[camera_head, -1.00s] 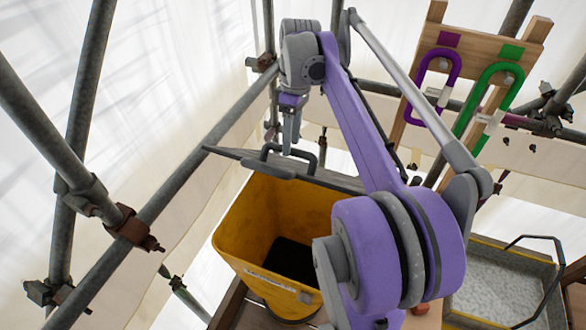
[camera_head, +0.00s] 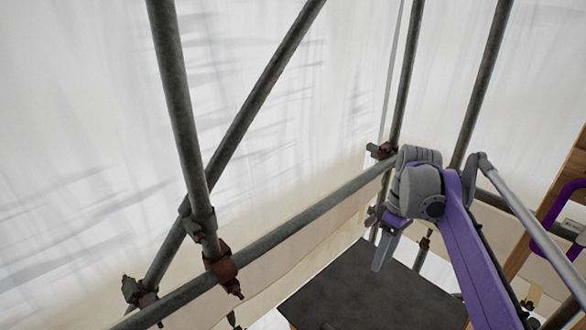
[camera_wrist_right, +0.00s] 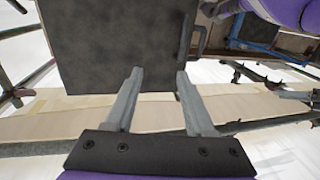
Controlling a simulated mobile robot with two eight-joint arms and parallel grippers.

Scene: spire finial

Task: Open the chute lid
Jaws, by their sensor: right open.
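The chute lid is a broad dark grey panel (camera_head: 365,290) at the bottom of the head view. It appears to lie flat, with its broad face showing and only a small yellowish edge below its left corner. The yellow chute's inside does not show. My right gripper (camera_head: 381,262) hangs over the lid's far edge, fingers downward. In the right wrist view, its two fingers (camera_wrist_right: 157,85) are apart and empty, reaching over the edge of the lid (camera_wrist_right: 115,45). A grey bar handle (camera_wrist_right: 199,42) shows beside the lid's right edge, clear of the fingers. My left gripper is out of view.
Scaffold tubes (camera_head: 290,225) with clamps (camera_head: 222,268) stand left of and behind the lid. White sheeting (camera_head: 90,120) hangs behind. A wooden frame with a purple loop (camera_head: 541,232) is at the right. A blue-edged tray (camera_wrist_right: 262,46) shows in the wrist view.

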